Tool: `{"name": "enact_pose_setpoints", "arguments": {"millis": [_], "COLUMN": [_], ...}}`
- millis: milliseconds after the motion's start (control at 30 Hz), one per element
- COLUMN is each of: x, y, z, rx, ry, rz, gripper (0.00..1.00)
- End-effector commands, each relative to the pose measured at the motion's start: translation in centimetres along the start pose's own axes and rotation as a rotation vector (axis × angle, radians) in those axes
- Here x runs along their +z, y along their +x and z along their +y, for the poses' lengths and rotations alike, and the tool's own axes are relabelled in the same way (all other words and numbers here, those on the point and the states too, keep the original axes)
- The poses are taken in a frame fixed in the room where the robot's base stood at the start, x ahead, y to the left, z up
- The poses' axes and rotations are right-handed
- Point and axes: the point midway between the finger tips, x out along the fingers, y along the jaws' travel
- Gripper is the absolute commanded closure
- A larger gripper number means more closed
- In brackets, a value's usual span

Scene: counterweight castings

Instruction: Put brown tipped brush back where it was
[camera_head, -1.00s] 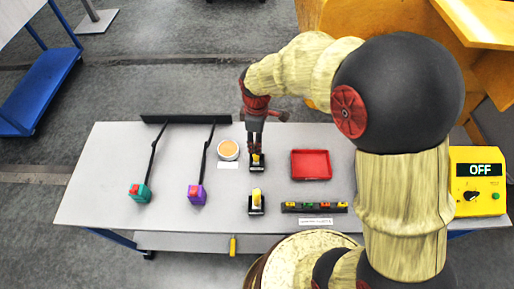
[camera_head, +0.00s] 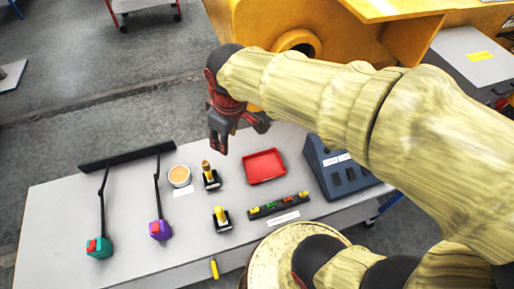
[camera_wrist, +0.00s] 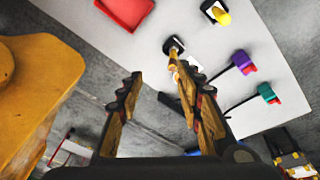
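The brown tipped brush (camera_head: 206,167) stands upright in a small black holder (camera_head: 212,181) on the grey table. In the wrist view the brush (camera_wrist: 172,62) appears beyond the fingertips, in its black holder (camera_wrist: 174,46). A second holder with a yellow piece (camera_head: 220,214) stands nearer the front edge; it also shows in the wrist view (camera_wrist: 221,15). My gripper (camera_head: 220,146) is above and behind the brush in the head view. In the wrist view my gripper (camera_wrist: 159,80) has its fingers spread with nothing between them. The brush appears apart from the fingers.
A red tray (camera_head: 264,166) lies right of the brush, with a black rack of coloured pieces (camera_head: 279,206) in front. A blue-grey box (camera_head: 340,170) stands at right. A white round cup (camera_head: 179,176) and purple (camera_head: 160,230) and teal (camera_head: 99,247) blocks with black rods are left.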

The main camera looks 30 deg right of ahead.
Motion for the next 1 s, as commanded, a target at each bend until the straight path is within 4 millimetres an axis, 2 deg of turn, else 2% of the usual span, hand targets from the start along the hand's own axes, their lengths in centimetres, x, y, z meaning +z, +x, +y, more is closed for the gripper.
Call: {"name": "enact_pose_setpoints", "arguments": {"millis": [33,200,400,533,833,1000], "x": [1.5,5.8,8.8,9.3,9.4,9.7], "y": [-1.7,-5.3,-6.8,-7.0,-7.0,-5.4], "z": [0.0,-0.7,-1.5,-1.7,-1.7,-1.9], "rx": [0.022,0.067,0.088,0.091,0.09,0.09], "ry": [0.081,0.339,0.522,0.562,0.564,0.563], "rz": [0.036,0.136,0.209,0.224,0.225,0.224], "gripper": [0.64,0.64,0.64,0.64,0.64,0.64]}}
